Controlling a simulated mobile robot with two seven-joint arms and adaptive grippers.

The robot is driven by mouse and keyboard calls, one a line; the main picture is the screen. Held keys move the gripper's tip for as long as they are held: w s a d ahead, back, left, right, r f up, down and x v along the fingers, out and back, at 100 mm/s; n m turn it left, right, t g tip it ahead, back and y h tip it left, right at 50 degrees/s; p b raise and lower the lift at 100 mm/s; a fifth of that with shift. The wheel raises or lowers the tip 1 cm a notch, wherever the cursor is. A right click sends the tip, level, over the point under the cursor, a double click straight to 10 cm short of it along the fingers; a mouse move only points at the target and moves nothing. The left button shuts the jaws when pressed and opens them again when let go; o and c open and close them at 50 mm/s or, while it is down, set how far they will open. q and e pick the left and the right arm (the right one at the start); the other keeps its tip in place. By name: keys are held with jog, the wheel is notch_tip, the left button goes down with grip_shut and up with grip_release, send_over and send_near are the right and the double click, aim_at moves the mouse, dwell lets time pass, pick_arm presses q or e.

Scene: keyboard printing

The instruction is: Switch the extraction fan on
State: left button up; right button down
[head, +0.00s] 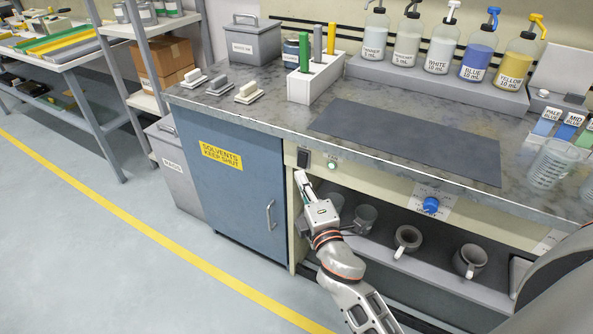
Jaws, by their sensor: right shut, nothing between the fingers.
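A black rocker switch (303,158) sits on the cream front panel under the worktop, just right of the blue cabinet. I cannot read a label for it, nor tell which way it is rocked. A small green round lamp or button (332,165) is just to its right. My right gripper (299,175) is shut and empty, its fingertips pointing up just below the switch. Whether the tips touch the panel or switch I cannot tell. My left gripper is not in view.
A blue knob (431,204) is further right on the panel. Below, mugs (407,238) and glass cups stand on an open shelf. The blue solvents cabinet (230,180) is closed. The worktop above holds a dark mat (410,138) and pump bottles. The floor at left is clear.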

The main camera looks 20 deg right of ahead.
jog(key=shift+s+a+r, duration=0.15)
jog(key=shift+s+a, duration=0.05)
jog(key=shift+s, duration=0.8)
jog(key=shift+s+a+r, duration=0.15)
jog(key=shift+s, duration=0.8)
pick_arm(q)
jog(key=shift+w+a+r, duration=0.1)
pick_arm(e)
jog(key=shift+f, duration=0.1)
